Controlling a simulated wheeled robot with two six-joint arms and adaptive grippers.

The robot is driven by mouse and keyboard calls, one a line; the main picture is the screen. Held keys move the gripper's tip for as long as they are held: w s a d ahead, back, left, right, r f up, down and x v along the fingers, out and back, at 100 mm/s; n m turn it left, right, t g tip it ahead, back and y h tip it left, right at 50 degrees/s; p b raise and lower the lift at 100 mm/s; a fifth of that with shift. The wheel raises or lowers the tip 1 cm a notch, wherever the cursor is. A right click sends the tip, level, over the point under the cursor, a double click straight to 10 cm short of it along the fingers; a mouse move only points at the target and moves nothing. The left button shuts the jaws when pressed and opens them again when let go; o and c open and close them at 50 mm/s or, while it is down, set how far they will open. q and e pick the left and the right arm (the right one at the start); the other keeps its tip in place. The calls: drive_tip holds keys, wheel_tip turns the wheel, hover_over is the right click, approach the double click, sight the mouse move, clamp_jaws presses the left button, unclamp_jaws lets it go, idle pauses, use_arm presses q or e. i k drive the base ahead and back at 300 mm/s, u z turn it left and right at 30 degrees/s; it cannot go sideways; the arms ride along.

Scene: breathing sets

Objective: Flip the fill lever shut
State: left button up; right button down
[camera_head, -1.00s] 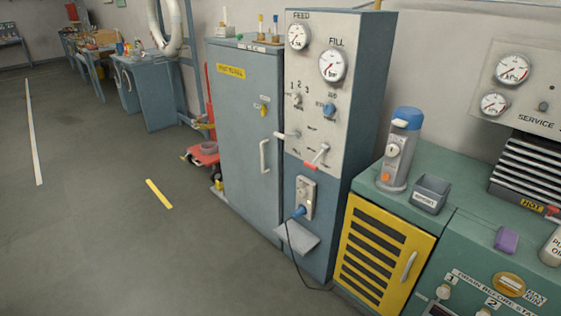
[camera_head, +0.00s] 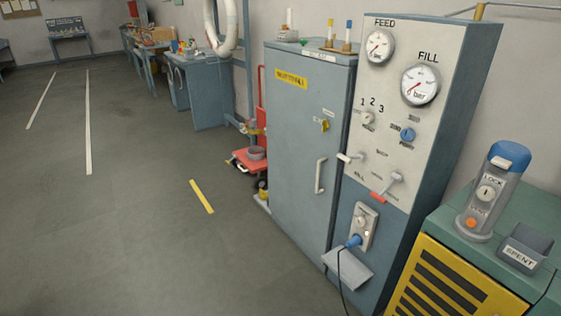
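The fill panel (camera_head: 437,95) is the pale upper face of a tall blue cabinet, with a FEED gauge (camera_head: 380,46) and a larger FILL gauge (camera_head: 420,85). Below the knobs, a white lever (camera_head: 350,157) sticks out at the panel's left edge, above lettering that seems to read FILL. Which of the two is the fill lever I cannot tell for sure. Neither of my grippers is in view.
A blue-grey locker (camera_head: 308,150) stands left of the panel, with a red cart (camera_head: 252,160) beyond it. A shelf (camera_head: 347,270) juts out below a socket with a blue plug (camera_head: 353,241). A green bench (camera_head: 450,228) is at right. The floor at left is clear.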

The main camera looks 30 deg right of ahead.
sight(344, 158)
drive_tip(key=u, duration=0.25)
drive_tip(key=i, duration=1)
drive_tip(key=z, duration=0.9)
drive_tip(key=i, duration=0.5)
drive_tip(key=z, duration=0.45)
